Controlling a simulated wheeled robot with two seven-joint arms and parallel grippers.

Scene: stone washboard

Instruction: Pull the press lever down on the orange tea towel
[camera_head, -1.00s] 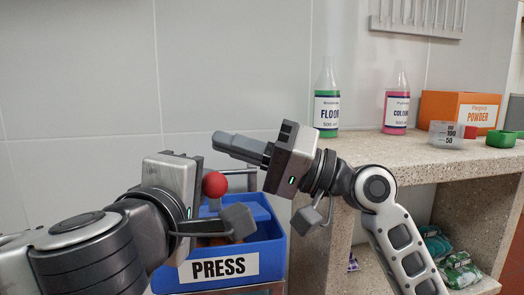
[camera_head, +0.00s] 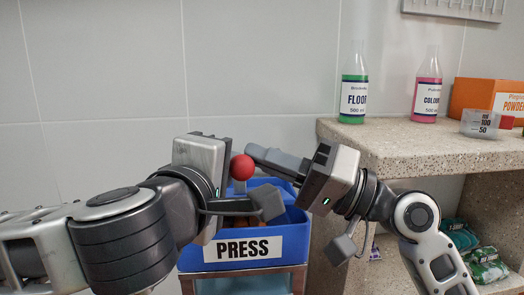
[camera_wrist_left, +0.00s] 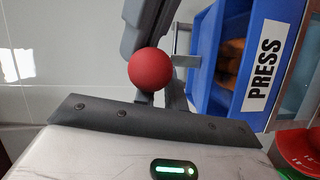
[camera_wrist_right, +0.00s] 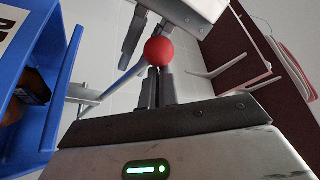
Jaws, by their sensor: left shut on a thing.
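The press is a blue bin (camera_head: 205,258) labelled PRESS on a metal stand, with a lever ending in a red ball knob (camera_head: 242,167). My left gripper (camera_wrist_left: 162,98) is shut on the lever close to the ball, which stands beyond its fingertips in the left wrist view. An orange-brown cloth (camera_wrist_left: 232,62) lies partly hidden inside the bin.
A speckled stone counter (camera_head: 400,145) stands to the right, bearing a green bottle (camera_head: 353,90), a pink bottle (camera_head: 426,90), an orange powder box (camera_head: 478,97) and a clear measuring cup (camera_head: 484,122). Packets (camera_head: 485,265) lie on the shelf below. A tiled wall is behind.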

